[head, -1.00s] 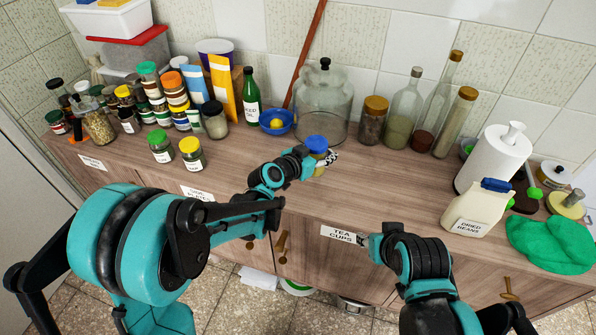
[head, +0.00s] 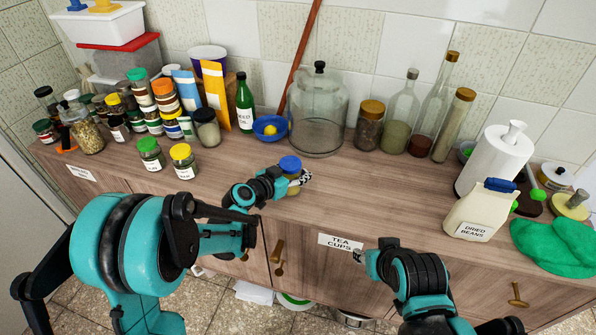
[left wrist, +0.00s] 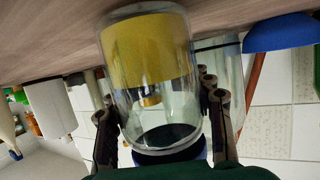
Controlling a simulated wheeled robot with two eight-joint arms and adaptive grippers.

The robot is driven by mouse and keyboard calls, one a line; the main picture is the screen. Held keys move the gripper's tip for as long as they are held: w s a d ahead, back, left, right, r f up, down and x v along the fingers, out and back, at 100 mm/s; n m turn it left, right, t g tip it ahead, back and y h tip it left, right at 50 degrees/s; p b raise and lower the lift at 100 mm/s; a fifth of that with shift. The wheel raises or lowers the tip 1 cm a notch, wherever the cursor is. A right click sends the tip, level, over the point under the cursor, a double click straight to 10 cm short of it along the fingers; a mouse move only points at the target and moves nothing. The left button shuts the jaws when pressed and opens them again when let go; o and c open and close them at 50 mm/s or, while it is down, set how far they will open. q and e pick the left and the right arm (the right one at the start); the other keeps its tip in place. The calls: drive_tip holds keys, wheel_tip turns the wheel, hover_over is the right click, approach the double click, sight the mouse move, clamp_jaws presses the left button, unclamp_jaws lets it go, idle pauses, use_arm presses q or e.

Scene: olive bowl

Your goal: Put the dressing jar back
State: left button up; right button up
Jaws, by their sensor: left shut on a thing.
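A glass jar with a blue lid (head: 290,164), which I take to be the dressing jar, is held in my left gripper (head: 298,180) over the counter's front part. In the left wrist view the clear jar (left wrist: 152,60) appears upside down, with a yellow band or contents and its lid at the bottom. The fingers of my left gripper (left wrist: 160,115) are shut on its sides. Whether its base touches the counter is unclear. My right gripper (head: 361,257) is low in front of the counter, near the TEA CUPS label; its fingers are too small to read.
A green-lidded jar (head: 150,153) and a yellow-lidded jar (head: 183,160) stand left of the held jar. Several spice jars (head: 140,90) crowd behind them. A blue bowl (head: 270,129) and large glass jar (head: 318,115) stand behind.

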use_arm(q)
drive_tip(key=shift+f, duration=0.15)
drive_tip(key=o, duration=1.5)
drive_tip(key=shift+c, duration=0.2)
drive_tip(key=shift+a+r, duration=0.1)
drive_tip(key=shift+r, duration=0.15)
drive_tip(key=p+v, duration=0.3)
drive_tip(key=v, duration=0.8)
drive_tip(key=s+a+r+n+g+y, duration=0.1)
drive_tip(key=s+a+n+y, duration=0.3)
drive_tip(key=s, duration=0.7)
drive_tip(key=s+a+r+n+g+y, duration=0.1)
drive_tip(key=s+a+n+g+y, duration=0.1)
drive_tip(key=s+a, duration=0.7)
drive_tip(key=s+n+y, duration=0.1)
drive_tip(key=y, duration=0.1)
drive_tip(key=shift+s+n+g+y+p, duration=0.3)
drive_tip(key=shift+s+n+g+y, duration=0.05)
drive_tip(key=shift+n+g+y, duration=0.05)
